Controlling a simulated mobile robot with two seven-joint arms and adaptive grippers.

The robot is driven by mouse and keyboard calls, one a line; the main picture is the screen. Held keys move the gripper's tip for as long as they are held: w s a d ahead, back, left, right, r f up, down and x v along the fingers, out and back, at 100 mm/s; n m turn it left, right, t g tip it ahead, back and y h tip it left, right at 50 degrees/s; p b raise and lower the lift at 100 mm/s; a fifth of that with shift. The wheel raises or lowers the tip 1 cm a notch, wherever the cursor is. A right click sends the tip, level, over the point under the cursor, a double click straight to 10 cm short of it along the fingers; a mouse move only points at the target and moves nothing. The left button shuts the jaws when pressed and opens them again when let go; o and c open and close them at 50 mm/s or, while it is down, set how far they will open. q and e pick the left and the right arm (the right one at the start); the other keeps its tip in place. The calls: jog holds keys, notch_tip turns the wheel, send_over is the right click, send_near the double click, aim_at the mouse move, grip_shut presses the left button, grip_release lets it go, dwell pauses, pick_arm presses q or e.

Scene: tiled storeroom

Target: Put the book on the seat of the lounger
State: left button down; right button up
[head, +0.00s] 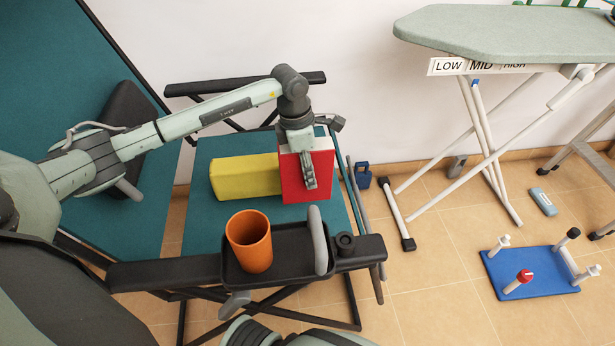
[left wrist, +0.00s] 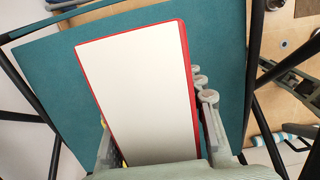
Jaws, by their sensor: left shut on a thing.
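The red book (head: 322,165) is upright over the teal seat (head: 205,215) of the lounger, near its right side. My left gripper (head: 309,178) comes down from above and is shut on the book, one finger lying against the red cover. In the left wrist view the book (left wrist: 140,85) shows its white page edge and thin red covers between the fingers, with the teal seat (left wrist: 225,60) behind it. I cannot tell whether the book's lower edge touches the seat. My right gripper is not in view.
A yellow block (head: 245,177) lies on the seat just left of the book. An orange cup (head: 249,240) stands on the black tray (head: 290,276) at the front armrest. The ironing board (head: 510,32) stands at right. Bare seat shows in front of the block.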

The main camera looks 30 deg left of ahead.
pick_arm(q)
jog(key=shift+w+a+f, duration=0.15)
jog(key=shift+w+f, duration=0.25)
jog(key=shift+f, duration=0.5)
jog(key=shift+w+a+f, duration=0.1)
jog(key=shift+w+f, duration=0.3)
jog(key=shift+f, duration=0.5)
jog(key=shift+w+a+f, duration=0.15)
jog(key=shift+w+f, duration=0.25)
jog(key=shift+f, duration=0.5)
jog(key=shift+f, duration=0.1)
jog(key=c, duration=0.9)
grip_release()
jog(key=r, duration=0.4)
jog(key=a+r, duration=0.1)
jog(key=r, duration=0.3)
jog(key=s+r, duration=0.1)
jog(key=r, duration=0.3)
jog(key=shift+s+a, duration=0.1)
jog(key=shift+a, duration=0.15)
